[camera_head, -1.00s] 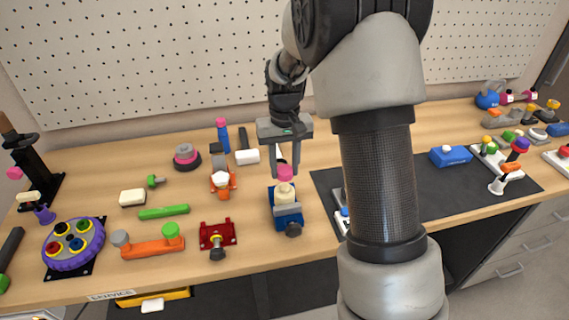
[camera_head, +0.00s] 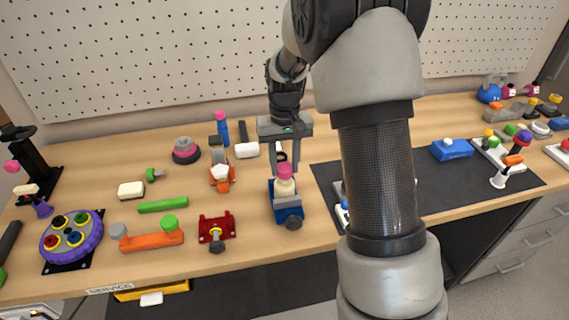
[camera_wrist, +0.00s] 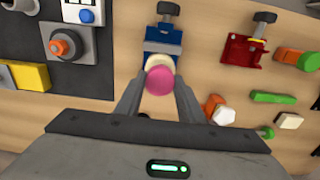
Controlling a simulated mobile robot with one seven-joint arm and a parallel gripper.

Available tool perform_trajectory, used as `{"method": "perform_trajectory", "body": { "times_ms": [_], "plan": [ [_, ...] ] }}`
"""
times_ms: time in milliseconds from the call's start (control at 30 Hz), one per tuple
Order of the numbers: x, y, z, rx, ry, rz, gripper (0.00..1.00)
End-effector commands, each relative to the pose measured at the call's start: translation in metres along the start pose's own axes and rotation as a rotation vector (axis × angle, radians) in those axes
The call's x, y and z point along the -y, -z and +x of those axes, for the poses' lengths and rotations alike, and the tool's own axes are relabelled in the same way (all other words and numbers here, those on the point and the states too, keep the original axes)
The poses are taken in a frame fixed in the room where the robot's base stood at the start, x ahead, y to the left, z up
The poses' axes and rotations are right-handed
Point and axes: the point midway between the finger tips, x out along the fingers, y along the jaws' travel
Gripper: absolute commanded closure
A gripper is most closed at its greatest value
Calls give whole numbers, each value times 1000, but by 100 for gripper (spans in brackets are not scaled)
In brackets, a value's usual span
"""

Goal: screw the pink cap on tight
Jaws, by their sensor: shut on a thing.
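The pink cap (camera_head: 285,170) sits on top of a cream bottle (camera_head: 285,187), which stands upright in a blue vise (camera_head: 288,215) near the front of the bench. My gripper (camera_head: 284,165) points straight down over the bottle, its fingers on either side of the cap. In the wrist view my gripper (camera_wrist: 160,88) is shut on the pink cap (camera_wrist: 160,80), with the cream bottle (camera_wrist: 155,61) just visible behind it and the blue vise (camera_wrist: 163,40) beyond. Whether the cap sits flush on the bottle is hard to tell.
A red vise (camera_head: 216,231) stands to the left of the blue one, and an orange part with a white top (camera_head: 221,173) is close by. A dark mat (camera_head: 445,200) with more parts lies to the right. My arm hides part of the bench.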

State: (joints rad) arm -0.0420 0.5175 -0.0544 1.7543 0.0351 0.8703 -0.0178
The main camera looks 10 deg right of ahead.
Motion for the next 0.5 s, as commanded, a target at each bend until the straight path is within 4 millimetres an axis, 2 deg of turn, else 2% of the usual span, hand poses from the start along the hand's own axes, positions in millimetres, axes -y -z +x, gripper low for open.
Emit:
{"method": "perform_trajectory", "body": {
  "times_ms": [500],
  "plan": [
    [0,0,4,0,0,0,92]
  ]
}}
